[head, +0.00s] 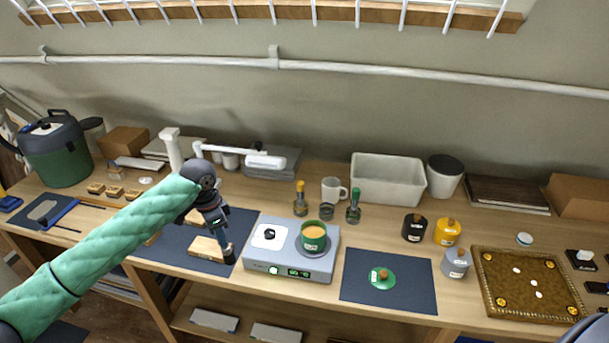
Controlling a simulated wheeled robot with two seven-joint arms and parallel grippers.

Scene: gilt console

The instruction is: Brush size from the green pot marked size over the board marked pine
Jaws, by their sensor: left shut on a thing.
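My left gripper (226,246) points down over the right part of a pale wooden board (205,249) on a dark mat. It is shut on a small dark thing, seemingly the brush, largely hidden by the fingers; I cannot tell whether its tip touches the board. The green pot (313,238) stands open on the right plate of a grey heating unit (290,264), with amber-brown liquid inside. Its label is too small to read, and no marking on the board is readable. My right gripper is out of view.
A green lid (382,279) with a wooden knob lies on the right dark mat (410,288). Small bottles (353,208) and a white mug (334,190) stand behind the unit. Black, yellow (447,233) and grey jars stand right, beside a gilt panel (522,287). A white lamp (262,160) stands behind my arm.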

